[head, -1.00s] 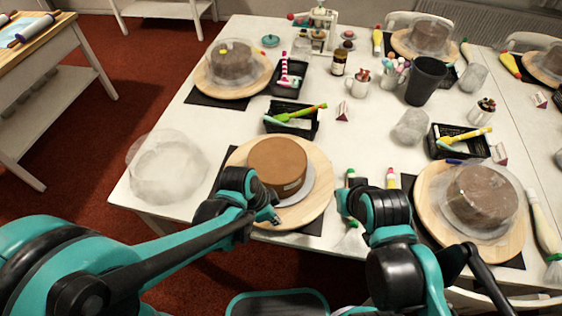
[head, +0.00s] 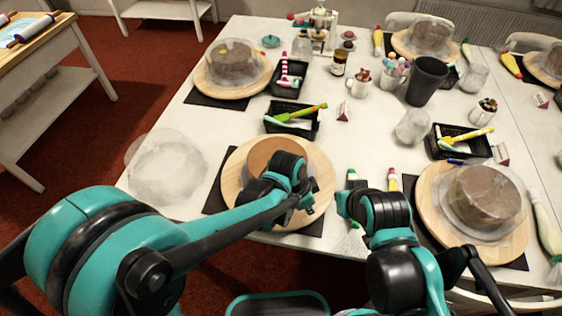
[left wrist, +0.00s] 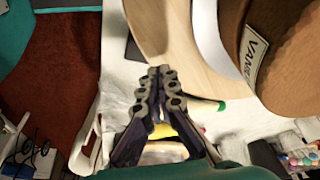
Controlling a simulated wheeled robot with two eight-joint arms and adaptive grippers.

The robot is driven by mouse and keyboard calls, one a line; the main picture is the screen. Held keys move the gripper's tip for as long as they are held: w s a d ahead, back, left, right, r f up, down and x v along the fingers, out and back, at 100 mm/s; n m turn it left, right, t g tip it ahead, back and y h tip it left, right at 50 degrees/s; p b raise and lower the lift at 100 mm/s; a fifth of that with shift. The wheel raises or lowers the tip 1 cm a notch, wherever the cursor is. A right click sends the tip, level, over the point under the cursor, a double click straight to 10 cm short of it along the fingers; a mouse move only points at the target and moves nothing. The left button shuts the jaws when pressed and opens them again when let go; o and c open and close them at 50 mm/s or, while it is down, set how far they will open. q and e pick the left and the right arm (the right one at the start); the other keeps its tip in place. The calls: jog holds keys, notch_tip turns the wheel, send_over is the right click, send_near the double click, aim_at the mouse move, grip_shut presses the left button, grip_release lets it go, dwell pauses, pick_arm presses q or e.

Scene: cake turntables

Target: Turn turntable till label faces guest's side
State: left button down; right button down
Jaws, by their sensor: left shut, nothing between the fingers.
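The wooden turntable (head: 230,180) stands near the table's front edge with a brown cake (head: 270,152) on it. My left gripper (head: 308,208) is over the turntable's front right part, in front of the cake, and its arm hides much of the cake. In the left wrist view its fingertips (left wrist: 156,72) are together and empty, beside the wooden disc (left wrist: 175,30) and apart from the cake (left wrist: 290,75). A white label (left wrist: 253,52) with dark letters, partly cut off, is on the cake's side there; in the head view it is hidden. My right gripper's fingers are not clearly visible.
A wrapped cake on another turntable (head: 430,210) stands to the right. A black tool tray (head: 292,120) is behind the turntable. A crumpled clear cover (head: 166,165) lies left.

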aim_at(290, 223)
pick_arm(q)
jog(key=shift+f, duration=0.2)
jog(key=shift+f+b, duration=1.25)
jog(key=shift+s+a, duration=0.3)
jog(key=shift+a, duration=0.75)
jog(key=shift+s+a, duration=0.3)
jog(key=shift+a, duration=0.75)
jog(key=shift+s+a, duration=0.3)
jog(key=shift+a, duration=0.75)
jog(key=a, duration=0.6)
jog(key=shift+w+a, duration=0.25)
jog(key=shift+r, duration=0.15)
jog(key=shift+r+p, duration=1.3)
jog(key=shift+p, duration=0.1)
